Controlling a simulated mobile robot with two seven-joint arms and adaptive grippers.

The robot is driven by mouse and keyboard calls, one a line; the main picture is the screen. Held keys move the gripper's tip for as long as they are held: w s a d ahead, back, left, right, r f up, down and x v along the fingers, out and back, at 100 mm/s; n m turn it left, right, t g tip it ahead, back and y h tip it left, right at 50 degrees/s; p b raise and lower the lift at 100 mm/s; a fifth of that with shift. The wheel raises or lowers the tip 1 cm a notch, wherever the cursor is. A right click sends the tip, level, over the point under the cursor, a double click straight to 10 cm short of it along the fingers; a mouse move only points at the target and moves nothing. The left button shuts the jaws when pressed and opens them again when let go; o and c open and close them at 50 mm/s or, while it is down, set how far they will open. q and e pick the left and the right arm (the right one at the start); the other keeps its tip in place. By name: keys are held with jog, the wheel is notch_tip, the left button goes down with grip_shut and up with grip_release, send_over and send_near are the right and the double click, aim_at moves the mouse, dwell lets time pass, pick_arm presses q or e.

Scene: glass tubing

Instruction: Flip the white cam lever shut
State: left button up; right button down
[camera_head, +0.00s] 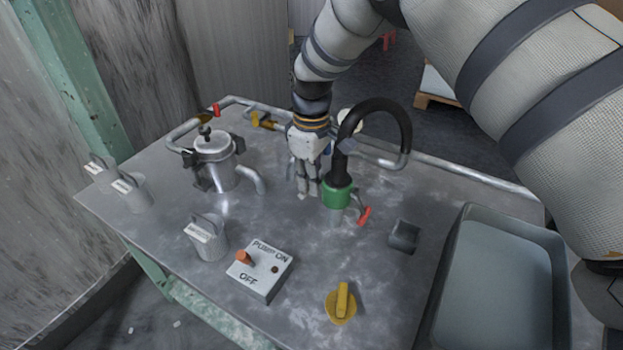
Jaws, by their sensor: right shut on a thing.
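A green hose coupling (337,194) stands upright near the middle of the table, with a thick black hose (373,103) looping up out of its top. A red lever (365,215) sticks out at its lower right. My right gripper (308,194) points down just left of the coupling, its fingers close together. It is shut on the white cam lever, which its fingers hide almost wholly, so the lever's angle cannot be told. My left gripper is not in view.
A lidded metal pot (214,160) stands at left, and metal canisters (206,238) nearer. A pump switch box (260,270), yellow handle (341,302) and dark block (404,237) lie in front. A grey tray (457,240) fills the right. A pipe (465,178) runs along the back edge.

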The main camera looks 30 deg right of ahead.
jog(key=shift+f+g, duration=0.3)
jog(key=shift+f, duration=0.05)
jog(key=shift+s+f+g+h+b, duration=0.1)
jog(key=shift+f+g+h+b, duration=0.5)
jog(key=shift+b, duration=0.6)
jog(key=shift+s+d+r+g+b, duration=0.1)
jog(key=shift+r+g+b, duration=0.25)
jog(key=shift+r+g, duration=0.05)
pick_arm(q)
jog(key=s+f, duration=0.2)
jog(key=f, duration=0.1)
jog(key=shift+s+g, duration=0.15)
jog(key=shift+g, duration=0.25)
pick_arm(e)
jog(key=shift+r, duration=0.15)
jog(key=shift+s, duration=0.1)
jog(key=c, duration=0.8)
grip_release()
jog(key=shift+d, duration=0.1)
jog(key=shift+c, duration=0.2)
jog(key=shift+r, duration=0.1)
jog(key=v, duration=1.2)
jog(key=shift+a, duration=0.25)
